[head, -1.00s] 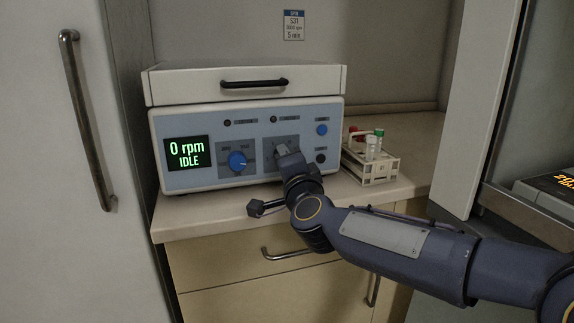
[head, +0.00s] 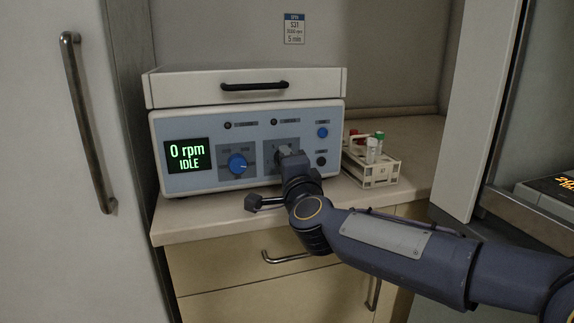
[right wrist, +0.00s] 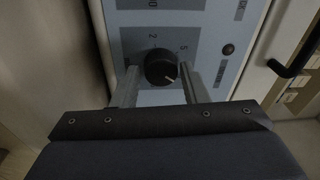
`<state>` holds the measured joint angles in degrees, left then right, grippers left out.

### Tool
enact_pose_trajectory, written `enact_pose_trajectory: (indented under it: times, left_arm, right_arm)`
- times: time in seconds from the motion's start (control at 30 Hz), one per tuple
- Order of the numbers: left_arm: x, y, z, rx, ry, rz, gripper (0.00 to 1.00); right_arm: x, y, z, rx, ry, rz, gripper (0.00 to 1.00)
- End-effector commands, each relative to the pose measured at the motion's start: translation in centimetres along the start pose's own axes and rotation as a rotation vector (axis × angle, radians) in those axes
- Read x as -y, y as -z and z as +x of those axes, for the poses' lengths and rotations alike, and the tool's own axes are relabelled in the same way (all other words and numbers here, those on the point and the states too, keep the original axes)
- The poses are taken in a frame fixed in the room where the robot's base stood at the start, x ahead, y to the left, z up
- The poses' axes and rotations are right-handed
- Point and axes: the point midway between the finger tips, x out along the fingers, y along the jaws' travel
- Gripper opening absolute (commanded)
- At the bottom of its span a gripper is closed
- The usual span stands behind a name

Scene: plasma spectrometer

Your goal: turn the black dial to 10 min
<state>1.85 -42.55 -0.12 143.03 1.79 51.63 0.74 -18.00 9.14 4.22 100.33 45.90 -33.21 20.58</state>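The black dial (right wrist: 161,68) sits on the light blue front panel, with its white pointer mark toward the lower right in the right wrist view. The numbers 2 and 5 are printed beside it. My right gripper (right wrist: 158,84) is open, with one finger on each side of the dial and a gap visible at least on the left. In the head view the right gripper (head: 286,152) covers the dial. The spectrometer-like machine (head: 215,118) has a green display (head: 187,155) reading "0 rpm IDLE". My left gripper is not in view.
A blue knob (head: 238,163) is left of the right gripper. A blue button (head: 322,132) and a dark button (head: 322,160) are to its right. A white tube rack (head: 376,174) stands right of the machine. A note (head: 294,28) on the wall reads S31, 5 min.

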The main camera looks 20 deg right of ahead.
Motion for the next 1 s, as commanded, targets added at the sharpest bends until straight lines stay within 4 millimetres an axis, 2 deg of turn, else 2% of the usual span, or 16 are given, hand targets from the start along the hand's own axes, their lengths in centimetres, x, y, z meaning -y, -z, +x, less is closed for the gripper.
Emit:
enact_pose_trajectory:
  times: [0.03, 0.1, 0.43, 0.8, 1.0]
  left_arm:
    - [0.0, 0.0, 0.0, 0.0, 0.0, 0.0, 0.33]
    - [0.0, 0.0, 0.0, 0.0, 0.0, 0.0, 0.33]
    - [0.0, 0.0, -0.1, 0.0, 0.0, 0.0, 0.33]
    - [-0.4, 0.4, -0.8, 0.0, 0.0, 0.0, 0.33]
    - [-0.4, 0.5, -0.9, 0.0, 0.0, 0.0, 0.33]
  right_arm:
    - [0.0, 0.0, 0.0, 0.0, 0.0, 0.0, 0.47]
    - [0.0, 0.0, 0.0, 0.0, 0.0, 0.0, 0.55]
    - [0.1, 0.0, -0.4, 0.0, 0.002, 0.0, 0.55]
    - [0.2, 0.1, -6.2, 0.0, 0.002, 0.0, 0.55]
    - [0.1, 0.0, -7.8, 0.001, 0.001, -0.001, 0.55]
